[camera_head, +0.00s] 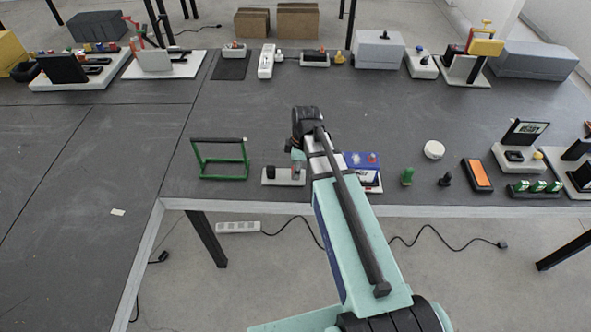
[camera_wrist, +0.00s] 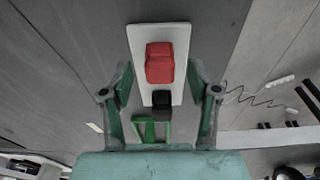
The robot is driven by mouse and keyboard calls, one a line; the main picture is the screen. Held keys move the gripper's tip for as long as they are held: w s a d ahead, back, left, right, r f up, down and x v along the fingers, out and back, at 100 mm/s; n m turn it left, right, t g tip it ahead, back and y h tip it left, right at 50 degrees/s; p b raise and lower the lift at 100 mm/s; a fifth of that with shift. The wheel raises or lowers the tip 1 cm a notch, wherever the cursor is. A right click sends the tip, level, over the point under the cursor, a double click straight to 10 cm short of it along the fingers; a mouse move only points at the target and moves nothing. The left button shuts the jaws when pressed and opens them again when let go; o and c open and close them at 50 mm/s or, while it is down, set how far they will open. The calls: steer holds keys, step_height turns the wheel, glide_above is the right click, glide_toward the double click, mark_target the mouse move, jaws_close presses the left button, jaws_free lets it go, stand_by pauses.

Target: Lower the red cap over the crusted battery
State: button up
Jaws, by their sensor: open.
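A red block-like piece, which looks like the red cap (camera_wrist: 160,65), sits on a white plate (camera_wrist: 144,40) in the wrist view. A small black block (camera_wrist: 161,103) is beside it on the same plate. My gripper (camera_wrist: 160,82) is open and empty, its green fingers spread to either side of the plate. In the head view my gripper (camera_head: 298,158) is over the white plate (camera_head: 283,180) and hides the red piece.
A green frame (camera_head: 220,176) stands left of the plate. Right of my arm are a green piece (camera_head: 407,176), a black knob (camera_head: 445,179), a white disc (camera_head: 434,149) and an orange-topped block (camera_head: 480,175). The table's middle is clear; its front edge is close.

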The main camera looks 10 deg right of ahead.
steer(key=shift+a+f, duration=0.1)
steer(key=shift+f, duration=1)
steer(key=c, duration=0.9)
steer(key=shift+r, duration=0.1)
